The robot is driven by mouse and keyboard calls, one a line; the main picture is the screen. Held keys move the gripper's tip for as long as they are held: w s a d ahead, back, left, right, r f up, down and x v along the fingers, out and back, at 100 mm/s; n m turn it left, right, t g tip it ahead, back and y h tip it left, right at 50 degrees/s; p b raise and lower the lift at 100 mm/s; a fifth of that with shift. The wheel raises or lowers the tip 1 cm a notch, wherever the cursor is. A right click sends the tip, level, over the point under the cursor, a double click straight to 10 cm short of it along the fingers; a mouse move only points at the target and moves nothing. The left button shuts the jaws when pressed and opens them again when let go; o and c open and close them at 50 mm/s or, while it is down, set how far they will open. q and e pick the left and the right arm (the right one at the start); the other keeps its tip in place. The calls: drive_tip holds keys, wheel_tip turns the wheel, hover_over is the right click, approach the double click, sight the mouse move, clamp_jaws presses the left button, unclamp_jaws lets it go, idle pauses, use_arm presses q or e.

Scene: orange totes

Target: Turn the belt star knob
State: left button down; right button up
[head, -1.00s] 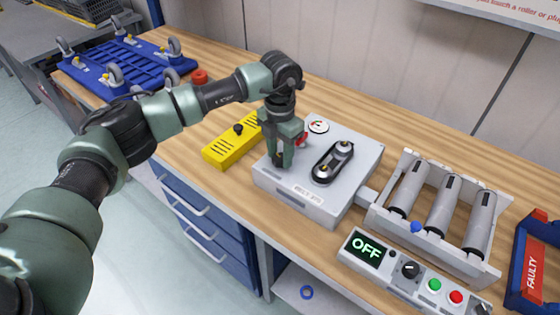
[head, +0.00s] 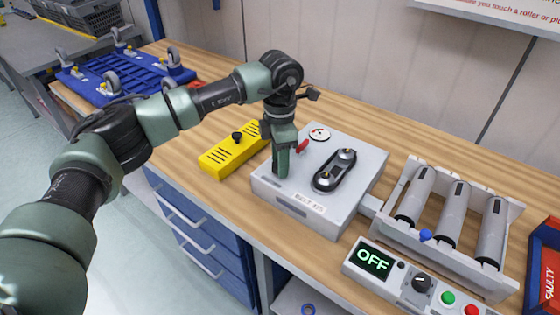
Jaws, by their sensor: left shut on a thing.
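The grey belt unit (head: 318,228), labelled on its front edge, sits on the wooden bench with a small belt and two pulleys (head: 335,170) on top. My left gripper (head: 282,172) points down onto the left part of its top face. It is shut on the belt star knob, which the fingers now hide almost entirely. A red lever (head: 302,147) and a round dial gauge (head: 319,134) sit just right of the fingers. My right gripper is out of view.
A yellow box (head: 232,155) with a black knob lies left of the unit. A roller frame (head: 450,220) and a control panel reading OFF (head: 375,261) stand right. A blue wheeled platform (head: 120,75) is far left. Bare bench lies behind the unit.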

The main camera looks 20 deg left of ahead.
use_arm(q)
drive_tip(key=shift+r, duration=0.1)
drive_tip(key=c, duration=0.9)
unclamp_jaws()
drive_tip(key=shift+o, duration=0.2)
wheel_tip(320, 180, up, 8)
drive_tip(key=shift+f+b, duration=0.1)
drive_tip(key=shift+b, duration=0.7)
drive_tip(key=shift+f, duration=0.1)
